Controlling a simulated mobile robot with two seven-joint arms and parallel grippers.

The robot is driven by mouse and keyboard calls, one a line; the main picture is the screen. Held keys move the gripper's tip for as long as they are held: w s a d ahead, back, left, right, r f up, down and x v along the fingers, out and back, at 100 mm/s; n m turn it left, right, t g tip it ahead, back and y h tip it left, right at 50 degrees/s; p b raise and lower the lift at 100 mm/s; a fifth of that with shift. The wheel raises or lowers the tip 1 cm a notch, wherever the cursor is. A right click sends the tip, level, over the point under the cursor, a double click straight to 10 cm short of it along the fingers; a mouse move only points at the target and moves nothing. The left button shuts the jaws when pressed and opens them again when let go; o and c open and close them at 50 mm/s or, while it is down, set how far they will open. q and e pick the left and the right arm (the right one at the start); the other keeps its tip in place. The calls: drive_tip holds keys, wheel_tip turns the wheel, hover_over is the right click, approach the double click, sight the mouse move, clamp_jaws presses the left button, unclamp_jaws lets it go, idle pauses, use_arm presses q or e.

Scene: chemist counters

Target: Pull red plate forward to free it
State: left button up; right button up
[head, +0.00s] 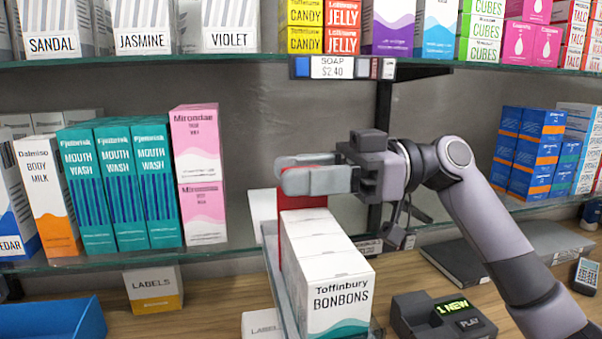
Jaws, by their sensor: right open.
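The red plate (302,200) stands upright behind a row of white Toffinbury Bonbons boxes (340,300). Its lower part is hidden by the boxes and its upper part mostly by my near finger. My right gripper (284,169) reaches in from the right, with its fingers pointing left at the plate's top. The fingers are apart, and some red shows between them. I cannot tell whether either finger touches the plate. My left gripper is out of view.
The boxes stand in a narrow clear-walled tray (284,305). Teal mouthwash boxes (155,190) and pink boxes (200,170) fill the shelf at left. A shelf edge with a soap price tag (332,67) hangs above my gripper. A card reader (445,313) sits right of the tray.

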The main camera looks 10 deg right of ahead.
drive_tip(key=d+b, duration=0.1)
drive_tip(key=d, duration=0.6)
drive_tip(key=shift+b, duration=0.35)
